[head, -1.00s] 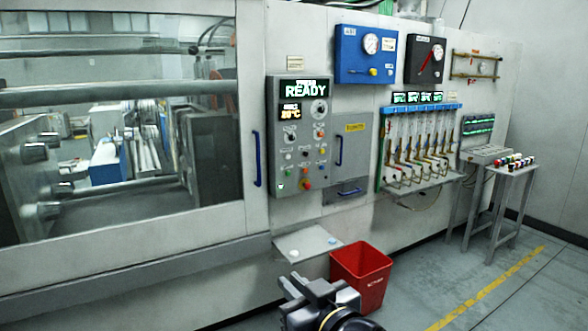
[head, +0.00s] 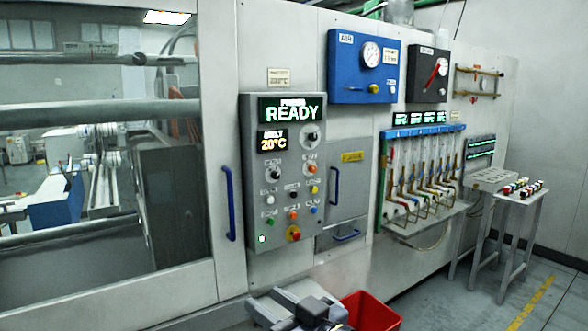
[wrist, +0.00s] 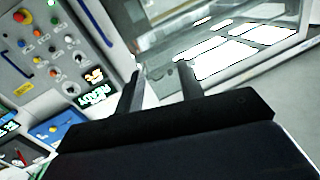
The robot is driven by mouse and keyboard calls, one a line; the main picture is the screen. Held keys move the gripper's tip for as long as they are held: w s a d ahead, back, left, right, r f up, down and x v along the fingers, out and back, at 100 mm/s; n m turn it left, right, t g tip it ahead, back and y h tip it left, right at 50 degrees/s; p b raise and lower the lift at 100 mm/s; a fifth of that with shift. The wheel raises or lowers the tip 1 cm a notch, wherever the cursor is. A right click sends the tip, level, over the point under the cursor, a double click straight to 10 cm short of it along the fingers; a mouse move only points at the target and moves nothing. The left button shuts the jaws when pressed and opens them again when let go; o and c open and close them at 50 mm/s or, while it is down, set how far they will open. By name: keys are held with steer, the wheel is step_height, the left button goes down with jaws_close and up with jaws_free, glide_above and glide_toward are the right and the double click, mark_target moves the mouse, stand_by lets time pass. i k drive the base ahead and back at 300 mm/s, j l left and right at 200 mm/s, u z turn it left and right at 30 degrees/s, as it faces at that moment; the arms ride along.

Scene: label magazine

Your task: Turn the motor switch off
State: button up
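The grey control panel (head: 252,190) stands on the machine front, left of centre in the head view, with a READY display (head: 293,112) and a 20°C display. It carries black rotary knobs, the upper one (head: 312,137) and a left one (head: 275,174), plus several coloured buttons. Their small labels are too blurred to read, so I cannot tell which is the motor switch. The panel (wrist: 38,55) shows upside down at the left of the wrist view. My gripper (wrist: 160,68) is open and empty, its two fingers apart, with the panel off to their left.
A red bin (head: 370,312) stands on the floor at the lower middle, close to my arm. A blue door handle (head: 229,203) sticks out left of the panel. A blue air box (head: 345,88) and hose rack are to the right. A small table (head: 522,205) stands farther right.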

mark_target(274, 175)
steer(key=i+j+z, duration=0.1)
steer(key=i, duration=0.35)
steer(key=i+j+z, duration=0.1)
steer(key=i+j, duration=0.15)
steer(key=i, duration=0.25)
steer(key=i+j+z, duration=0.15)
steer(key=i, duration=0.3)
steer(key=i+j+z, duration=0.1)
steer(key=i+j, duration=0.25)
steer(key=i, duration=0.1)
